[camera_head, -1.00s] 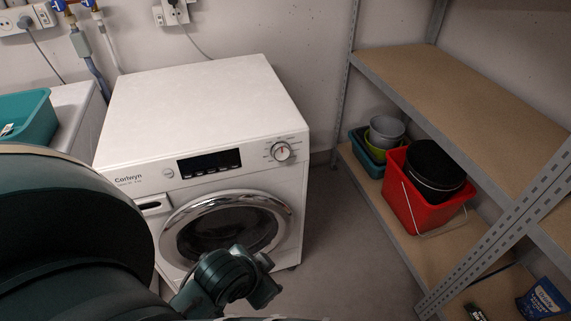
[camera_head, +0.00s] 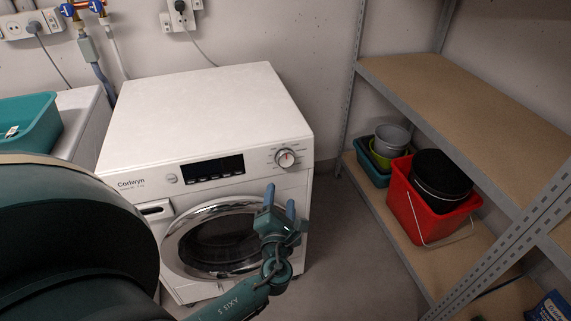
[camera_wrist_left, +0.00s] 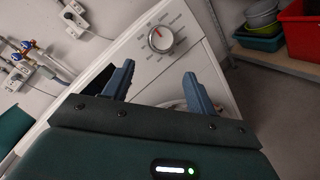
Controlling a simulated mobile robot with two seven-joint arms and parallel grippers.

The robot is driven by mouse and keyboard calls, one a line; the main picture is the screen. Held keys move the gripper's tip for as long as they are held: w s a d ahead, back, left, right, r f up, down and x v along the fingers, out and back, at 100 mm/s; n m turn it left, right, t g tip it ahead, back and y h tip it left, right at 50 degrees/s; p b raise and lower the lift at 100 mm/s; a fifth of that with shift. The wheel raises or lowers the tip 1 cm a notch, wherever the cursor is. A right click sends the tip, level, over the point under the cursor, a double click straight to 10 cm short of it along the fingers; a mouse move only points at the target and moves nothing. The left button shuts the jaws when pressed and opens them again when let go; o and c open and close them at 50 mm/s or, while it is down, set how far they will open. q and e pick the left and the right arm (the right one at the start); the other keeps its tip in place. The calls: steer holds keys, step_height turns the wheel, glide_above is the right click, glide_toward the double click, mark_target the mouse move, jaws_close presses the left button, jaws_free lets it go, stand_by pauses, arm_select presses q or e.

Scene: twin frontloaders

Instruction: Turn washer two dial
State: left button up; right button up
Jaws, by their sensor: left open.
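The white washer (camera_head: 205,110) stands in the middle of the head view, with a dark display and a round door. Its silver dial (camera_head: 285,158) with a red mark is at the right of the front panel. The dial (camera_wrist_left: 160,39) also shows in the left wrist view, above and between the fingers. My left gripper (camera_head: 280,198) is open and empty, with its blue fingers pointing up, below the dial and apart from it. It also shows in the left wrist view (camera_wrist_left: 159,82). My right gripper is not in view.
A metal shelf (camera_head: 450,95) stands at the right, with a red bucket (camera_head: 408,205) and nested tubs (camera_head: 388,143) on its lower board. A teal basket (camera_head: 30,122) sits on another white machine at the left. Floor between washer and shelf is clear.

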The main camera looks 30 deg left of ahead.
mark_target(286, 161)
arm_select(q)
steer(key=shift+m, duration=0.5)
steer(key=x, duration=0.8)
steer(key=b+x, duration=0.1)
steer(key=x, duration=0.3)
steer(key=shift+w+d, duration=0.2)
steer(key=shift+d, duration=0.1)
steer(key=shift+w+a+r, duration=0.1)
steer(key=shift+w+a, duration=0.25)
steer(key=shift+w, duration=0.2)
steer(key=shift+c, duration=0.4)
